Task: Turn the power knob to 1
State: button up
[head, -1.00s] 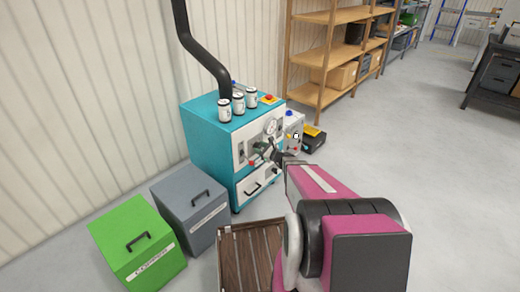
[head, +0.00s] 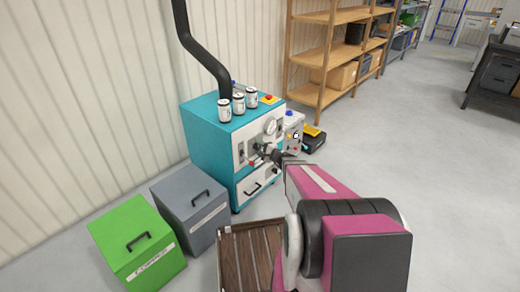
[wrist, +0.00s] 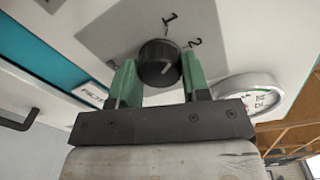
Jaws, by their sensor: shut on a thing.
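The power knob (wrist: 153,60) is a round black knob on a grey plate of the machine's front panel, with the numbers 1 and 2 printed beside it. In the wrist view, the green fingers of my gripper (wrist: 159,66) stand on either side of the knob and are shut on it. A small pale mark shows on the knob's face, but I cannot tell exactly which number it points to. In the head view, my gripper (head: 265,157) is at the front of the teal machine (head: 213,146), and it hides the knob.
A round white gauge (wrist: 250,97) is close to the right finger. Several cans (head: 238,102) stand on the machine. A grey bin (head: 187,213) and a green bin (head: 137,247) stand at left, and a slatted wooden crate (head: 222,262) is in front. The floor at right is clear.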

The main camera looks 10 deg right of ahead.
jog(key=shift+s+n, duration=0.1)
jog(key=shift+n, duration=1.4)
jog(key=o, duration=0.9)
jog(key=v, duration=1)
jog(key=shift+s+d, duration=0.15)
jog(key=shift+s, duration=0.2)
